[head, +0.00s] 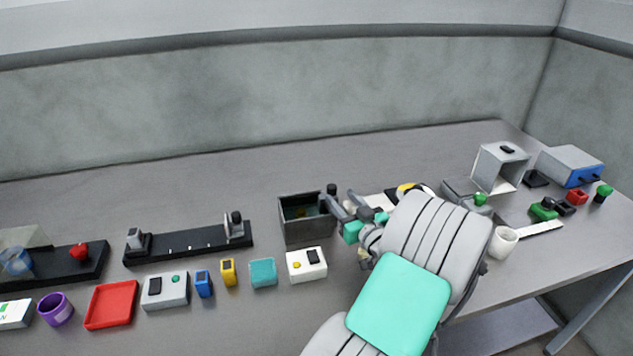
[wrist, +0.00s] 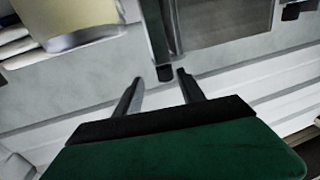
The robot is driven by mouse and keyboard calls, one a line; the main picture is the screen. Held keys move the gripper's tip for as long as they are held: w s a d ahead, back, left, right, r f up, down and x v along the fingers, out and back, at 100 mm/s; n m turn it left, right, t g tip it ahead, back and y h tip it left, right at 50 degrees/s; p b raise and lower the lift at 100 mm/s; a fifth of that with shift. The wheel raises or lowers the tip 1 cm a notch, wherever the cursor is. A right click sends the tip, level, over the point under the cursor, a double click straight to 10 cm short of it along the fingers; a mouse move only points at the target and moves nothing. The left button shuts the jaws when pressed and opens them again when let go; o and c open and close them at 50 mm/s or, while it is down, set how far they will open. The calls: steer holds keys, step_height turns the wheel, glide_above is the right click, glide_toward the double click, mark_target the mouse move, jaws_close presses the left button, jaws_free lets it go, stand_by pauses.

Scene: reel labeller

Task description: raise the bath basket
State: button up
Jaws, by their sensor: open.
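The bath (head: 305,232) is a dark grey open-topped box near the middle of the bench. Something greenish and yellowish shows inside it; the basket itself is hard to make out. A dark upright handle with a black knob (head: 332,189) stands at the bath's right edge. My gripper (head: 336,205) is just right of the bath, close to this handle. In the wrist view my gripper (wrist: 158,88) is open and empty. A dark-tipped bar (wrist: 164,72) ends just beyond the fingertips, between their lines. I cannot tell whether they touch.
A white box with a black switch and yellow button (head: 307,265) stands in front of the bath. A black rail fixture (head: 188,243) lies to its left. My arm hides part of the bench on the right, where white and yellow items (head: 407,189) partly show.

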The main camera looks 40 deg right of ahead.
steer(key=a+p+x, duration=0.1)
steer(key=p+x, duration=0.1)
steer(key=x, duration=0.6)
steer(key=shift+w, duration=0.25)
steer(key=shift+d+r, duration=0.1)
jaws_close()
steer(key=shift+s, duration=0.1)
stand_by(0.8)
